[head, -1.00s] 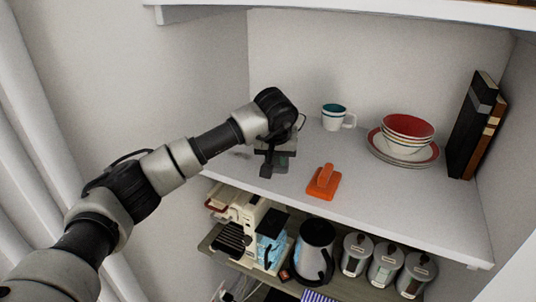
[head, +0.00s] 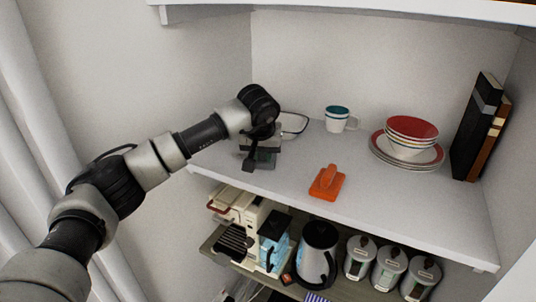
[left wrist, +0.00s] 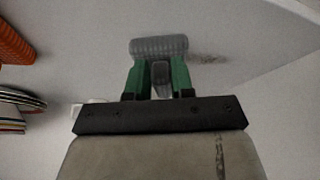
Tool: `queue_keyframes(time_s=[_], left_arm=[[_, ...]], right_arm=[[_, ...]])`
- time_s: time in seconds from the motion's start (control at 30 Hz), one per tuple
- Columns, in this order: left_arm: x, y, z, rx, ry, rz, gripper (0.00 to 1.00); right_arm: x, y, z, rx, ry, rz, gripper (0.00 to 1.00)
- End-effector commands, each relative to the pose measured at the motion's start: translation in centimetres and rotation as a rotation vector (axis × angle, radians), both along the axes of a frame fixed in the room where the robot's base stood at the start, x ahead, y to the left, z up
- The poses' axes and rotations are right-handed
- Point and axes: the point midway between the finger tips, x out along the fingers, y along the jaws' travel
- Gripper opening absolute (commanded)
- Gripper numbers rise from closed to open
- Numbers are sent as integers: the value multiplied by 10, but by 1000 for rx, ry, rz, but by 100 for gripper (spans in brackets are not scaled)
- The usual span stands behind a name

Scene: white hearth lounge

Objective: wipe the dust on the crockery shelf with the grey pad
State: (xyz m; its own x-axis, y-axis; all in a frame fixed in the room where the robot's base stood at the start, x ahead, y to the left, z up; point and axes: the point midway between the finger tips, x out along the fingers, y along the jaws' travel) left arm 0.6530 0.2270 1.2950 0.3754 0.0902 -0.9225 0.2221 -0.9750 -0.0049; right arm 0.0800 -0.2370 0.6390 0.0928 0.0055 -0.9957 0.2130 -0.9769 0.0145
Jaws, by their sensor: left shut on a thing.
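My left gripper (head: 257,160) is over the left end of the white crockery shelf (head: 370,195). In the left wrist view its green fingers (left wrist: 158,80) are shut on the grey handle of the grey pad (left wrist: 158,47). The pad is at the shelf surface; whether it presses on it I cannot tell. A small brownish dust patch (left wrist: 207,59) shows just right of the pad in that view. In the head view the gripper largely hides the pad. My right gripper is not in view.
An orange block with a handle (head: 327,182) lies mid-shelf near the front edge. A white and teal mug (head: 337,119), stacked bowls (head: 411,130) on plates and dark books (head: 474,125) stand farther right. A kettle (head: 317,245) and canisters (head: 389,267) are on the shelf below.

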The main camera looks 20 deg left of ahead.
Motion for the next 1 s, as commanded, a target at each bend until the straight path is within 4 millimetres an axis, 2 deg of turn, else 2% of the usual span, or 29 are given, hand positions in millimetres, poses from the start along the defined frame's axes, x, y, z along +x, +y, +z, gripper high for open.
queue_keyframes(time_s=[0.3,0.53,0.83,1.0], left_arm=[[3,30,-2,4,7,8,4],[4,36,-1,3,7,6,4],[8,61,2,3,5,7,4],[9,69,2,1,3,4,4]], right_arm=[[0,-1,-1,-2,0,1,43],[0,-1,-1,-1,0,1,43],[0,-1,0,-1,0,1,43],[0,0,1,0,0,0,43]])
